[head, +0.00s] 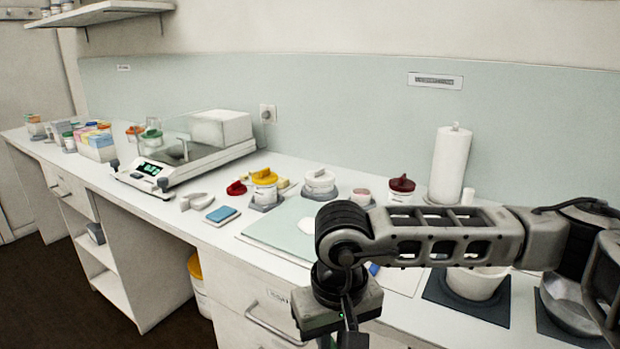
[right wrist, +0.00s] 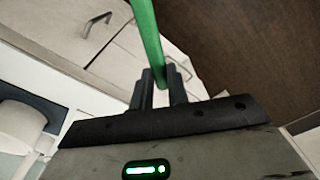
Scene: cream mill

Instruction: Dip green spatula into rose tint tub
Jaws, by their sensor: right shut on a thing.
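My right gripper (right wrist: 158,84) is shut on the green spatula (right wrist: 148,32), whose green shaft runs up out of the top of the right wrist view. The far end of the spatula is out of frame there. In the head view my right gripper (head: 340,325) hangs low in front of the counter's front edge, its fingers mostly cut off or hidden. A small white tub with a pinkish top (head: 361,196) stands towards the back of the counter and looks like the rose tint tub; its label is too small to read. My left gripper is not in view.
A paper roll (head: 452,165) is behind my right arm. A pale mat (head: 275,229), a balance (head: 185,165) and a white bowl (head: 474,284) are also on the counter.

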